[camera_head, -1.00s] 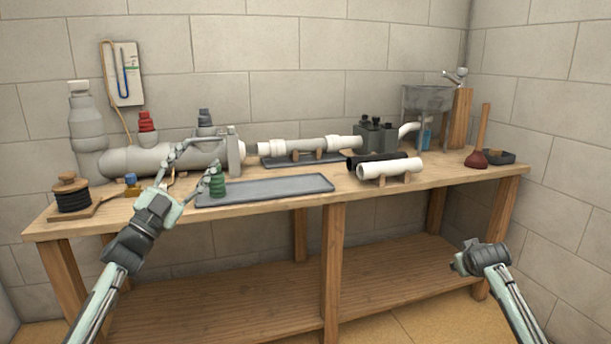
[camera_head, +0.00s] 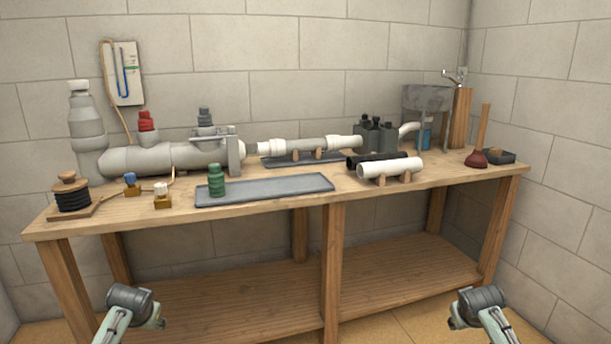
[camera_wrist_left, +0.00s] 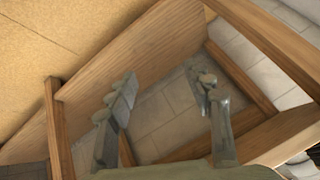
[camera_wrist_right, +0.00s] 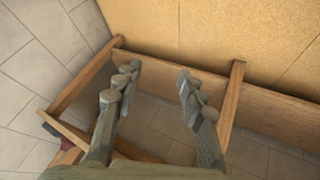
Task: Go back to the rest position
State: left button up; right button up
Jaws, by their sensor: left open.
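My left gripper (camera_wrist_left: 167,88) is open and empty in the left wrist view, with its two fingers well apart. In the head view the left arm's end (camera_head: 135,306) is low at the bottom left, in front of the bench and below its top. My right gripper (camera_wrist_right: 158,82) is open and empty in the right wrist view. In the head view the right arm's end (camera_head: 478,306) is low at the bottom right, at about the same height as the left. The fingers are hard to make out in the head view. Neither gripper touches anything.
A wooden workbench (camera_head: 300,200) with a lower shelf (camera_head: 240,295) stands ahead. A green bottle (camera_head: 216,180) stands on a grey tray (camera_head: 285,187). Grey pipework (camera_head: 165,158), a white pipe (camera_head: 390,168) and a plunger (camera_head: 476,158) are on top. Room before the bench is free.

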pick_arm(q)
jog(key=s+d+f+g+h, duration=0.1)
jog(key=s+d+f, duration=0.3)
jog(key=s, duration=0.7)
jog(key=s+d+f+g, duration=0.1)
jog(key=s+d+f, duration=0.2)
jog(key=s, duration=0.9)
jog(key=s+d+f+m+g+h, duration=0.1)
jog(key=s+d+f, duration=0.3)
jog(key=s+f, duration=0.4)
jog(key=s, duration=0.3)
jog(key=shift+s+d+h, duration=0.3)
pick_arm(e)
jog(key=s+a+f+g+y, duration=0.1)
jog(key=s+a+f, duration=0.3)
jog(key=s, duration=0.7)
jog(key=s+a+f+g, duration=0.1)
jog(key=s+a+f, duration=0.2)
jog(key=s, duration=0.9)
jog(key=s+a+f+n+g+y, duration=0.1)
jog(key=s+a+f, duration=0.3)
jog(key=s+f, duration=0.4)
jog(key=s, duration=0.3)
jog(key=shift+s+a+y, duration=0.3)
